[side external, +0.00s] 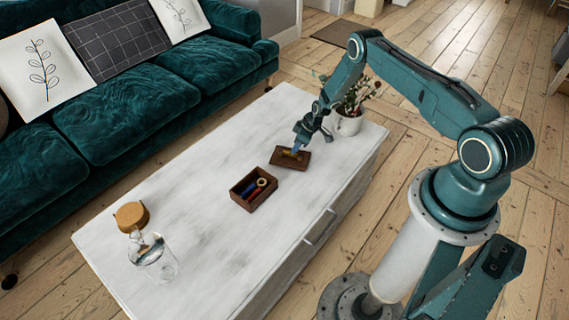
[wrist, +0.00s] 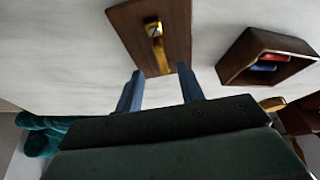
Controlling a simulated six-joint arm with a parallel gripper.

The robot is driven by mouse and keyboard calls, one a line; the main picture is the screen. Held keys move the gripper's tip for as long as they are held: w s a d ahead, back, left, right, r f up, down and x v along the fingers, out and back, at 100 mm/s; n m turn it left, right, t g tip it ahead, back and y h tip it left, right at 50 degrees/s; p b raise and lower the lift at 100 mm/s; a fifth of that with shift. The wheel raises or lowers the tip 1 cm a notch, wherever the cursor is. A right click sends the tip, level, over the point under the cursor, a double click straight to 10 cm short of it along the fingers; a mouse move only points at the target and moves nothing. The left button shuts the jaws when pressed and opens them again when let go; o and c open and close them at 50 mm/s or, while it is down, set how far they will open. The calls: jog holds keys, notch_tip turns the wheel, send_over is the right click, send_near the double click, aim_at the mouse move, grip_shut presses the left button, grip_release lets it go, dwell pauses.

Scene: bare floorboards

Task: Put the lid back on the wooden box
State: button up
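The wooden lid (side external: 291,158) is a dark brown rectangle lying on the white table, just behind and right of the box. In the wrist view the lid (wrist: 178,22) shows a brass handle (wrist: 155,32) in its middle. The open wooden box (side external: 253,189) stands on the table with red and blue items inside; it also shows at the right in the wrist view (wrist: 236,57). My gripper (side external: 295,150) is over the lid. In the wrist view its two blue fingers (wrist: 160,84) are apart, with nothing between them, and the handle lies beyond their tips.
A potted plant (side external: 347,122) stands close to my gripper at the table's far right end. A teal sofa (side external: 130,100) runs behind.

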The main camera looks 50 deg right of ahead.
aim_at(290, 156)
jog(key=shift+x, duration=2.55)
grip_shut()
